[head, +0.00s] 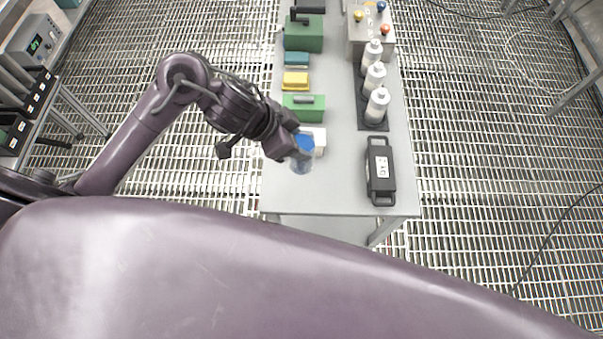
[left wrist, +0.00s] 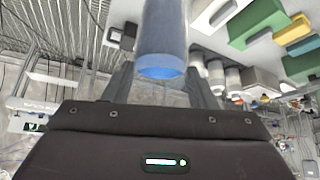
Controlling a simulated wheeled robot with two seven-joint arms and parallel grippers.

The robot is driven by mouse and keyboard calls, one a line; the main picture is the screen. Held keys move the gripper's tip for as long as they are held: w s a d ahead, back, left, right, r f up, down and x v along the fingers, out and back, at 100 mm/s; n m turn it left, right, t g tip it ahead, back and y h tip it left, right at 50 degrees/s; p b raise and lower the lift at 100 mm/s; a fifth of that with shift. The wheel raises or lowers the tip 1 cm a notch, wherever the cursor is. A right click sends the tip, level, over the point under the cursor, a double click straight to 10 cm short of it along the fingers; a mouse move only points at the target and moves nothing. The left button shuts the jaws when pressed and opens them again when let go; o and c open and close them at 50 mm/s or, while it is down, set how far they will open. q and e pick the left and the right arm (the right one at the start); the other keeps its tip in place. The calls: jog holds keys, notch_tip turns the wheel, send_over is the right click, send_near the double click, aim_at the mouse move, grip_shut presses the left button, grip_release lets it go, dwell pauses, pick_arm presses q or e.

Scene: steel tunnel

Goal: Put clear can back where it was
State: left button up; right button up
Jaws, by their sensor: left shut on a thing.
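The clear can (head: 302,157) is a see-through cylinder with a blue top. My left gripper (head: 291,146) is shut on it near the front left part of the grey table (head: 341,185). In the left wrist view the can (left wrist: 164,35) stands between the two fingers of my left gripper (left wrist: 164,80), with its blue end towards the camera. I cannot tell whether its far end touches the table. My right gripper is not in view.
A white block (head: 318,138), a green box (head: 312,112), a yellow block (head: 295,82) and a teal block (head: 296,59) line the table's left side. White bottles (head: 377,103) stand at the right, behind a black case (head: 380,170). The front middle is clear.

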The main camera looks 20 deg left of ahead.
pick_arm(q)
notch_tip(320, 180, down, 6)
jog(key=shift+r+b, duration=0.15)
jog(key=shift+b, duration=1)
notch_tip(320, 180, down, 4)
jog(key=shift+w+d+r+b, duration=0.1)
jog(key=shift+w+d+b, duration=0.05)
jog(key=shift+b, duration=0.7)
jog(key=shift+f, duration=0.25)
jog(key=shift+f+b, duration=0.9)
jog(key=shift+f, duration=1.2)
jog(key=o, duration=1.3)
jog(key=shift+o, duration=1.1)
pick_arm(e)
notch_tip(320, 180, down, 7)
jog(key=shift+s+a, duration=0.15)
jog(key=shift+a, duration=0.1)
